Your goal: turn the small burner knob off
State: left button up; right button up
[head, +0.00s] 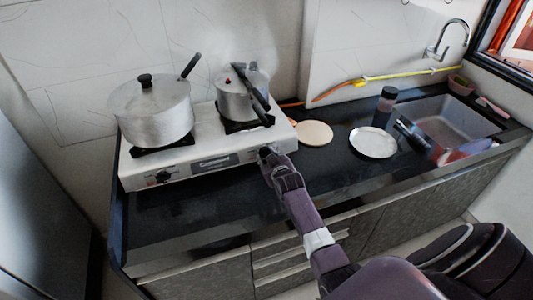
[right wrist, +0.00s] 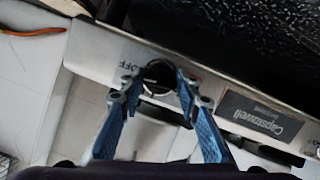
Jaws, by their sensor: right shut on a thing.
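The small burner knob (right wrist: 160,76) is a dark round knob on the white front panel of the stove (head: 183,172), at its right end. My right gripper (head: 267,153) reaches this panel and mostly hides the knob in the head view. In the right wrist view the two blue fingers of my right gripper (right wrist: 158,86) are shut on the knob, one on each side. The letters "OFF" are printed beside the knob. My left gripper is not in view.
A large lidded pot (head: 155,110) stands on the left burner, a smaller pot (head: 235,100) on the right one. The left knob (head: 163,177) is uncovered. A beige plate (head: 314,133), a white plate (head: 373,142) and a dark bottle (head: 385,106) stand right of the stove.

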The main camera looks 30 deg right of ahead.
jog(key=shift+s+f+m+y, duration=0.15)
jog(key=shift+m+y, duration=0.15)
jog(key=shift+m, duration=0.3)
jog(key=shift+f, duration=0.1)
jog(key=o, duration=1.1)
jog(key=shift+o, duration=0.5)
jog(key=shift+r, duration=0.2)
jog(key=v, duration=1.2)
